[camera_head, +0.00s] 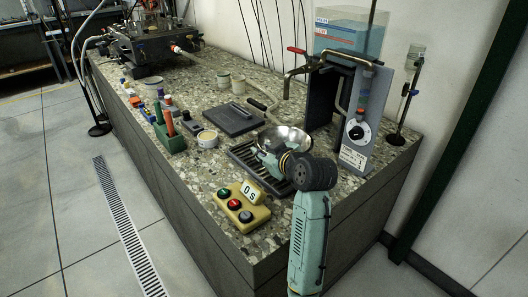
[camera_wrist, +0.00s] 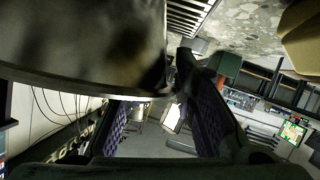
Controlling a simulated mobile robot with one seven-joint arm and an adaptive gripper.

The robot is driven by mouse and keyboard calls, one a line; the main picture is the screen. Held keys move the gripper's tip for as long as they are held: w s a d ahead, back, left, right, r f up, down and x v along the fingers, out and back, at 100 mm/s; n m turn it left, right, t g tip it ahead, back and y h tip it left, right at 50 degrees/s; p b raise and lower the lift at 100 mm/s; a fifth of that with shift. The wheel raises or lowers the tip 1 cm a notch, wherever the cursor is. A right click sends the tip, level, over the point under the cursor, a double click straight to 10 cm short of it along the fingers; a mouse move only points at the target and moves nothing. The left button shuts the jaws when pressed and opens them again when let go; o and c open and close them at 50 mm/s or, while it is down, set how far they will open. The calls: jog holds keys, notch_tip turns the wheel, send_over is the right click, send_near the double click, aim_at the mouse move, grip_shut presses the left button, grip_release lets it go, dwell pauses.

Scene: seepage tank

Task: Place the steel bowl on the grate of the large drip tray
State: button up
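The steel bowl (camera_head: 288,134) is a shiny, wide bowl at the far right side of the slatted drip tray (camera_head: 242,157). I cannot tell whether it touches the grate. My gripper (camera_head: 261,149) is beside the bowl, largely hidden by my wrist. In the wrist view the bowl (camera_wrist: 85,45) fills the upper left, very close, and covers the tip of the left finger. My gripper's two purple-padded fingers (camera_wrist: 155,95) stand apart with a clear gap between them. The tray's slats (camera_wrist: 188,14) show at the top of that view.
A yellow button box (camera_head: 241,208) stands in front of the tray. A dark flat plate (camera_head: 234,119) lies behind it. A grey panel with a dial (camera_head: 361,125) stands to the right. A green rack (camera_head: 169,139) and small jars are to the left.

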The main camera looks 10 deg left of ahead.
jog(key=v, duration=1.1)
jog(key=shift+b, duration=0.45)
